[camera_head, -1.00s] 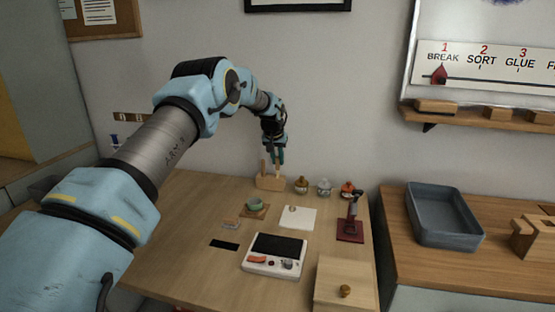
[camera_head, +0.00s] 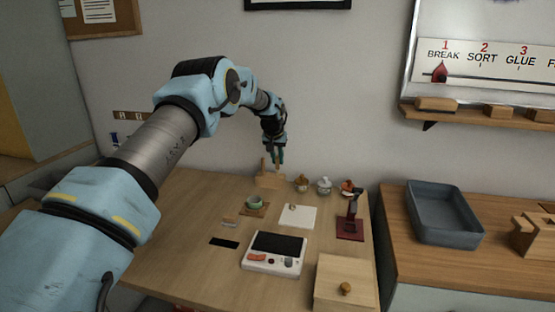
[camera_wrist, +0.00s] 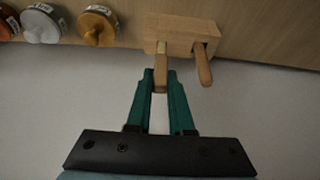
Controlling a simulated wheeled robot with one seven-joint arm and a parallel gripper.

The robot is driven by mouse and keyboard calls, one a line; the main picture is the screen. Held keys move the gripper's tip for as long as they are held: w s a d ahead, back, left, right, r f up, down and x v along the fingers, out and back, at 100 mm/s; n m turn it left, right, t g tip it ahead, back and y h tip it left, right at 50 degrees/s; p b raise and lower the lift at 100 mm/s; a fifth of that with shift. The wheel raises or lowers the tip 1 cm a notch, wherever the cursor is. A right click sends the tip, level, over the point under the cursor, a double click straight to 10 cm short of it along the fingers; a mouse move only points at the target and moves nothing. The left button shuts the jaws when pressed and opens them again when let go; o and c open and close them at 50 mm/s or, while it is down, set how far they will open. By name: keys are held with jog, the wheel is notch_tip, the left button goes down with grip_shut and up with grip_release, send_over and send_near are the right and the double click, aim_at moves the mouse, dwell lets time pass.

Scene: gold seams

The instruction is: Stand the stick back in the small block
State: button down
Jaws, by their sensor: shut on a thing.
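The small wooden block (camera_head: 268,182) stands at the back of the table near the wall. It also shows at the top of the wrist view (camera_wrist: 182,28). My gripper (camera_head: 277,161) is above its right part, with its green fingers (camera_wrist: 160,80) closed on a pale wooden stick (camera_wrist: 161,68). The stick's far end meets the block in the wrist view; I cannot tell whether it sits in a hole. A second stick (camera_wrist: 203,66) stands in the block beside the held one, outside my gripper; it is on the left in the head view (camera_head: 263,165).
Small lidded jars (camera_head: 302,184) stand just right of the block. A green cup (camera_head: 254,203) on a coaster, a white sheet (camera_head: 298,215), a scale (camera_head: 274,254) and a dark red stand (camera_head: 350,226) are nearer. The wall is close behind the block.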

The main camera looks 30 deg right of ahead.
jog(key=c, duration=0.7)
grip_release()
jog(key=shift+r, duration=0.1)
jog(key=shift+p+v, duration=0.7)
jog(key=shift+v, duration=1.7)
jog(key=b+v, duration=0.3)
jog(key=v, duration=0.7)
jog(key=shift+r+b, duration=0.3)
jog(key=shift+r, duration=0.1)
